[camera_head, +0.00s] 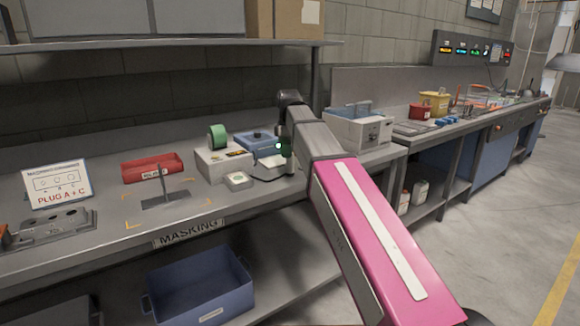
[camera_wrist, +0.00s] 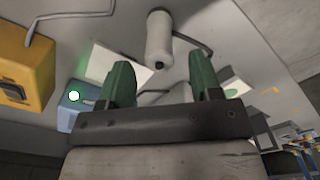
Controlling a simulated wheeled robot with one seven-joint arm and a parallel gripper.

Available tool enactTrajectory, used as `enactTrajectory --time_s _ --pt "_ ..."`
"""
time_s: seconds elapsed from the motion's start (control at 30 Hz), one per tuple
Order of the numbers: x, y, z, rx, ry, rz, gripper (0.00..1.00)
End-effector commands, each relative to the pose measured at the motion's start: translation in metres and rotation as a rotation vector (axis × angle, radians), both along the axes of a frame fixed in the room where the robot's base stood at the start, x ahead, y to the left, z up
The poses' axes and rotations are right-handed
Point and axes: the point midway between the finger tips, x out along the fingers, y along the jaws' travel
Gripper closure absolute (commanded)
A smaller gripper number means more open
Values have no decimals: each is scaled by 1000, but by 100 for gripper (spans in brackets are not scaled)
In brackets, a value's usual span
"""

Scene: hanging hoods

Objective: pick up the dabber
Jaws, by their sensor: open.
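My gripper (camera_wrist: 163,78) shows in the wrist view with its two green fingers apart and nothing between them. Beyond the fingertips is a white cylinder (camera_wrist: 159,38) with a dark tip and a bent grey rod beside it. I cannot tell for sure whether this is the dabber. In the head view my gripper is at the dark end of my arm, low over the bench (camera_head: 110,225), right of a blue box (camera_head: 256,141). My arm hides part of the bench there.
Left of my arm are a green tape roll (camera_head: 217,136) on a pale box (camera_head: 222,164), a small white box (camera_head: 238,181), a red tray (camera_head: 151,167) and a metal stand (camera_head: 167,198). A grey case (camera_head: 357,131) stands right. A shelf (camera_head: 170,43) runs above.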

Motion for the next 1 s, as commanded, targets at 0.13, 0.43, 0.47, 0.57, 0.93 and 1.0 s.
enactTrajectory --time_s 0.13,0.43,0.47,0.57,0.93,1.0 --pt "-1 -2 -14 -1 2 0 42" --pt "-1 -3 -48 0 0 0 42" --pt "-1 -3 -49 0 0 0 42" --pt "-1 -3 -49 0 0 0 42" --pt "-1 -3 -49 0 0 0 95" --pt "-1 -3 -49 0 0 0 95"
